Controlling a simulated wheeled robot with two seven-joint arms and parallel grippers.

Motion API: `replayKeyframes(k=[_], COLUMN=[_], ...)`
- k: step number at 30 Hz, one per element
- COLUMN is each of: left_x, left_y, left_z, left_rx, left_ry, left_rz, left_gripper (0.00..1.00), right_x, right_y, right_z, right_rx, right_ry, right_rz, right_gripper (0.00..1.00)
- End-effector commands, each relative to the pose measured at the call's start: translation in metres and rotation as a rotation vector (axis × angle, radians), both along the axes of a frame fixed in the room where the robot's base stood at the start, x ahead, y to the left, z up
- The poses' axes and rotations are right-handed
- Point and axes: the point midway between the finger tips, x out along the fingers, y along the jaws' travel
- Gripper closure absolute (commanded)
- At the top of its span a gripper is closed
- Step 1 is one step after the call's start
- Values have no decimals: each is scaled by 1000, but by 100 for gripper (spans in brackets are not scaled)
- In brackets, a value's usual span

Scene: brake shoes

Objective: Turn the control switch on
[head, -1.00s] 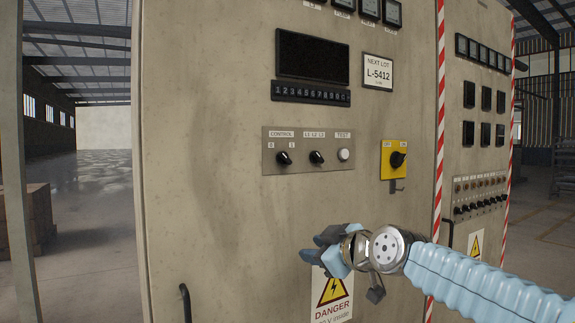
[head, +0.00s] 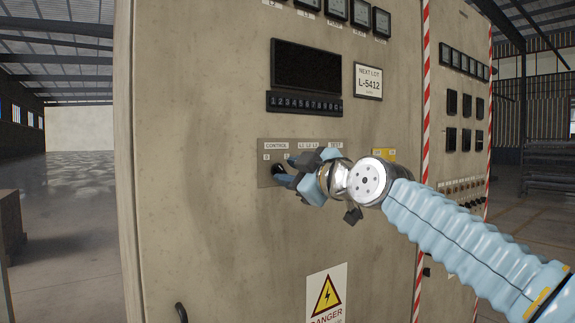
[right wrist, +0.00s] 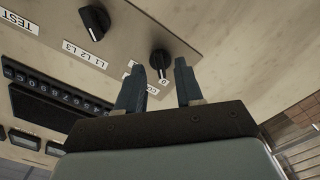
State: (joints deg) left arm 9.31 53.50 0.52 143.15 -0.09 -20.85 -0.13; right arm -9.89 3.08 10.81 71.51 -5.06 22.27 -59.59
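The control switch is a black rotary knob on the grey switch panel (head: 267,152), under the CONTROL label (head: 276,146). In the head view my right gripper (head: 282,172) is at the knob and mostly hides it. In the right wrist view the control switch (right wrist: 160,63) shows just beyond and between the two fingertips of my right gripper (right wrist: 161,66). The fingers are apart, with a gap on each side of the knob. Whether they touch it I cannot tell. The "0" mark shows beside the knob; the other mark is hidden. My left gripper is not in view.
A second black knob (right wrist: 95,22) with an L1 L2 L3 label sits beside the control switch. A digit strip (head: 304,103) and dark display (head: 306,66) are above. A yellow-plated switch (head: 383,155) is partly hidden behind my arm. A danger sign (head: 327,294) is below.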

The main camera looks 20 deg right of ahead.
Motion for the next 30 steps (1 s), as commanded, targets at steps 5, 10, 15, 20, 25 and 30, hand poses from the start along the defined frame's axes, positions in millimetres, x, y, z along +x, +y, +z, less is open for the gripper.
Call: replayKeyframes(k=[5,10,15,20,25,30], left_x=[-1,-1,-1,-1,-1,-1], left_y=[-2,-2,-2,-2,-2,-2], left_z=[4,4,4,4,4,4], left_rx=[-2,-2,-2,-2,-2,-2], left_ry=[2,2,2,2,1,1], left_rz=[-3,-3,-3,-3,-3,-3], left_gripper=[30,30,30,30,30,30], right_x=[13,14,14,14,14,14], right_y=[5,5,5,5,5,5], right_z=[0,-1,-1,-1,-1,-1], right_rx=[1,1,1,1,1,10], right_ry=[0,0,0,0,0,4], right_rz=[-1,-1,-1,-1,-1,0], right_gripper=[64,64,73,98,100,100])
